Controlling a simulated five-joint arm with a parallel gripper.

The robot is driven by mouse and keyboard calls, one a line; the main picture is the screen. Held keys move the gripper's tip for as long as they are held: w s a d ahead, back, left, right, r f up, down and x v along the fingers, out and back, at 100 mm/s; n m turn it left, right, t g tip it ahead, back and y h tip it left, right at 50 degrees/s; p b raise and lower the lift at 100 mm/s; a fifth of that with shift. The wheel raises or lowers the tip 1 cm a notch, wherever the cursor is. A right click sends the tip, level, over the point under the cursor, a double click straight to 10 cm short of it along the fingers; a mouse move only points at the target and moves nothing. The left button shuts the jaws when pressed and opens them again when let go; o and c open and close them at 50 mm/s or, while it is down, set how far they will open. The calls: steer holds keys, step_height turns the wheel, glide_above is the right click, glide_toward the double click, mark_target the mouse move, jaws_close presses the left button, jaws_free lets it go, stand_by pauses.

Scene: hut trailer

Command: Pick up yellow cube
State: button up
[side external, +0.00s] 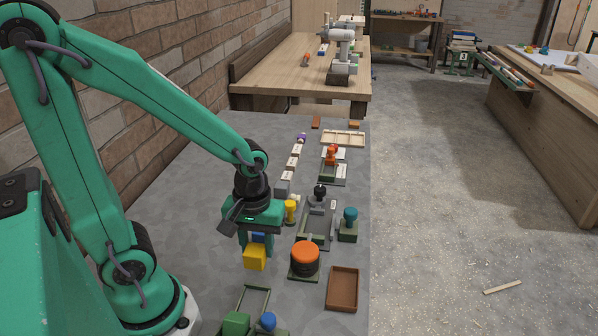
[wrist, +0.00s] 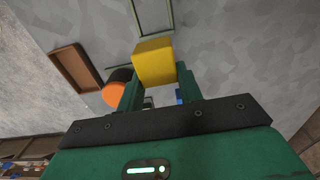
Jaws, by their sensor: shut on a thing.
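The yellow cube (side external: 254,258) is held between the fingers of my gripper (side external: 256,240), above the grey table in the side external view. In the wrist view the yellow cube (wrist: 154,62) sits at the tips of the green fingers of my gripper (wrist: 158,80), which are shut on it. A bit of blue shows between the fingers just above the cube in the side view; I cannot tell what it is. The cube's far faces are hidden.
A green cube (side external: 236,324) and a blue-topped piece (side external: 267,321) are at the front. Several stamps and small blocks line the table behind. Bare table (side external: 170,215) lies left.

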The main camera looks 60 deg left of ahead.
mark_target(262, 258)
steer(key=shift+s+d+r, duration=0.2)
steer(key=shift+d+r, duration=0.2)
steer(key=shift+d, duration=0.25)
steer(key=shift+s+d+r, duration=0.2)
steer(key=shift+d+r, duration=0.25)
steer(key=shift+d, duration=0.25)
steer(key=shift+s+d+r, duration=0.2)
steer(key=shift+d+r, duration=0.2)
steer(key=shift+d, duration=0.25)
steer(key=w, duration=1.6)
steer(key=shift+w+r, duration=0.35)
steer(key=shift+r, duration=0.1)
steer(key=w+a+f, duration=0.1)
steer(key=a+f, duration=0.1)
steer(key=a, duration=0.1)
steer(key=w+a+f, duration=0.2)
steer(key=a, duration=0.2)
steer(key=w+a+f, duration=0.1)
steer(key=a+f, duration=0.2)
steer(key=shift+w+a, duration=0.3)
steer(key=shift+a, duration=0.1)
steer(key=shift+f, duration=2)
steer(key=shift+f, duration=0.15)
